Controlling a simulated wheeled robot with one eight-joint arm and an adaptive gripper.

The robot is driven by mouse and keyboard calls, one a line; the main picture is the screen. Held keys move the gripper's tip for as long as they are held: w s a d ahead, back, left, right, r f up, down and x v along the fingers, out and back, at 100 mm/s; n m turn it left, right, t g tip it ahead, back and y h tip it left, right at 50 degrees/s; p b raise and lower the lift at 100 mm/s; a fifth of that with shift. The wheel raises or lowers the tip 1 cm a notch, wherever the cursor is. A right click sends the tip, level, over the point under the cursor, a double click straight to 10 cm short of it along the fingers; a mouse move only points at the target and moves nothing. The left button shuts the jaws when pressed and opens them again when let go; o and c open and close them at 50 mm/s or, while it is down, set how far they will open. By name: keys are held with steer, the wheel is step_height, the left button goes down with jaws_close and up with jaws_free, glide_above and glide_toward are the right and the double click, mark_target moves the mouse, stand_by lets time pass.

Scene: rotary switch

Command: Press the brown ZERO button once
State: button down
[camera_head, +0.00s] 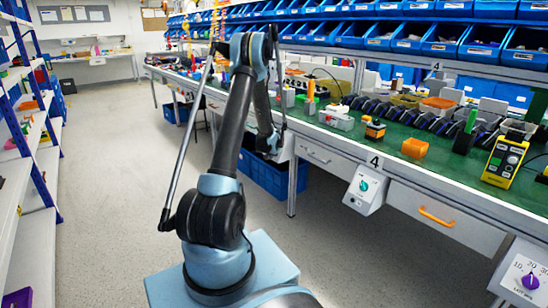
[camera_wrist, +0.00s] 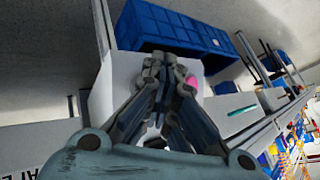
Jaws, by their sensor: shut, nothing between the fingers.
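I cannot make out a brown ZERO button in either view. A yellow and black handheld meter (camera_head: 503,159) with a small display and round controls stands on the green bench at the right; its labels are too small to read. My gripper (camera_head: 270,150) hangs at the end of my arm in front of the bench's front edge, far to the left of the meter. In the wrist view my gripper (camera_wrist: 165,60) is shut and empty, with its fingertips together in front of a white surface. A small pink round thing (camera_wrist: 192,82) shows beside the fingers, partly hidden.
A switch box with a teal knob (camera_head: 364,184) hangs on the bench front, and another with a purple knob (camera_head: 530,281) is at lower right. Blue crates (camera_head: 265,178) stand below. The aisle floor is clear.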

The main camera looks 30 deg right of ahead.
steer(key=shift+a+r, duration=0.35)
steer(key=shift+a, duration=0.35)
steer(key=shift+s+a+r, duration=0.1)
steer(key=shift+a+r, duration=0.3)
steer(key=shift+a, duration=0.3)
steer(key=shift+s+a+r, duration=0.1)
steer(key=shift+a+r, duration=0.35)
steer(key=shift+a, duration=0.3)
steer(key=shift+s+a+r, duration=0.1)
steer(key=shift+a+r, duration=0.3)
steer(key=shift+a, duration=0.3)
